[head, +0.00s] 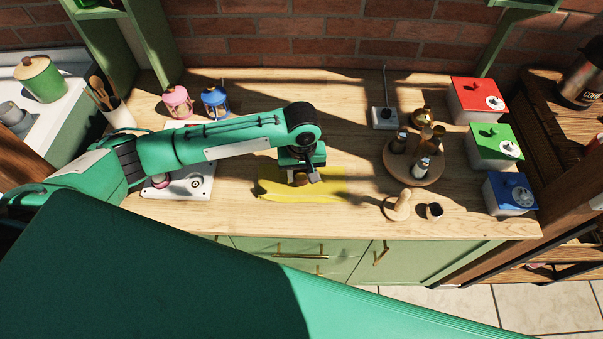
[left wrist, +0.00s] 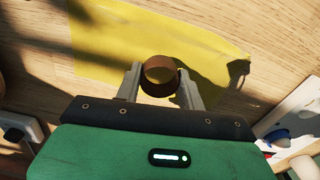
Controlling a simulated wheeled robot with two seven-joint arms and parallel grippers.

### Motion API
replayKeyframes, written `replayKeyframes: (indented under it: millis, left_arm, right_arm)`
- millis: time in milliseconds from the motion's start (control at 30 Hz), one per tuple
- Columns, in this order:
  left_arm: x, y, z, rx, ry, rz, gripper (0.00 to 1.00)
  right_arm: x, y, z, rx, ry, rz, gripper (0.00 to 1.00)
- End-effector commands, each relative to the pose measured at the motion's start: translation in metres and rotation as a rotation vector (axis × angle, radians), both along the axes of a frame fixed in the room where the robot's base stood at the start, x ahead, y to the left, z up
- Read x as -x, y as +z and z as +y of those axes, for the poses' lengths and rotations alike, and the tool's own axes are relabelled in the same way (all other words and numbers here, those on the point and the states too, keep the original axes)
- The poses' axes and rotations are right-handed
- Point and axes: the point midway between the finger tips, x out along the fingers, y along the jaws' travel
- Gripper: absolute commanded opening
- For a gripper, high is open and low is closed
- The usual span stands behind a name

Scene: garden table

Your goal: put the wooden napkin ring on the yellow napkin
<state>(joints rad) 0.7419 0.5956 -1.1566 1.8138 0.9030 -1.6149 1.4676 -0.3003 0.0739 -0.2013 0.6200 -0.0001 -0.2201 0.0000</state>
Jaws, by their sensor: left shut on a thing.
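The yellow napkin (head: 330,189) lies flat on the wooden worktop, in the middle of the head view. It also fills much of the upper left wrist view (left wrist: 110,45). My left gripper (head: 302,180) points down over the napkin and is shut on the brown wooden napkin ring (head: 300,178). In the left wrist view the ring (left wrist: 158,74) sits between the two fingertips, with napkin behind it. I cannot tell whether the ring touches the cloth. My right gripper is not in view.
A round wooden tray (head: 430,174) with bottles stands to the right. A wooden knobbed object (head: 398,205) and a small dark cup-like object (head: 435,211) are near the front edge. Red (head: 478,98), green (head: 495,145) and blue (head: 509,192) boxes line the right. A white panel (head: 200,184) lies left.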

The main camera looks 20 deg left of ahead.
Motion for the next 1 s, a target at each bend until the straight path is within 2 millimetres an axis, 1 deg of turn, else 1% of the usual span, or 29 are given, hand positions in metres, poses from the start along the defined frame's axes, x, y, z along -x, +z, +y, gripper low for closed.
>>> replayKeyframes:
  millis: [33, 133, 433, 767, 800, 867, 900, 1000]
  left_arm:
    - [0.000, -0.006, 0.000, -0.001, 0.001, 0.001, 0.19]
    - [0.000, -0.014, 0.000, 0.000, 0.000, -0.001, 0.19]
    - [0.000, -0.015, 0.000, 0.001, 0.000, -0.001, 0.19]
    - [0.000, -0.025, 0.000, 0.001, 0.000, 0.000, 0.19]
    - [0.000, -0.026, 0.000, 0.001, 0.000, -0.001, 0.41]
    - [0.000, -0.026, 0.000, 0.001, 0.000, -0.001, 0.53]
    - [0.000, -0.026, 0.000, 0.000, 0.000, 0.000, 0.61]
    - [0.000, -0.027, 0.000, -0.001, 0.000, 0.000, 0.61]
  right_arm:
    - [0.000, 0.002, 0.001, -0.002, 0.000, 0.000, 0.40]
    - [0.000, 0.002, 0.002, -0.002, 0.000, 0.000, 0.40]
    - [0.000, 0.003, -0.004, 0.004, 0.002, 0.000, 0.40]
    - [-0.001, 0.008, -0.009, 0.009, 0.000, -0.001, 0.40]
    - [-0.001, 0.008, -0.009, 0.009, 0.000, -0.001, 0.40]
    - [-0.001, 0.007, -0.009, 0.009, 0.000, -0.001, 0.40]
    - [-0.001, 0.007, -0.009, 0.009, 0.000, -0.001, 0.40]
    - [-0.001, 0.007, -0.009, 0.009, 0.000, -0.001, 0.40]
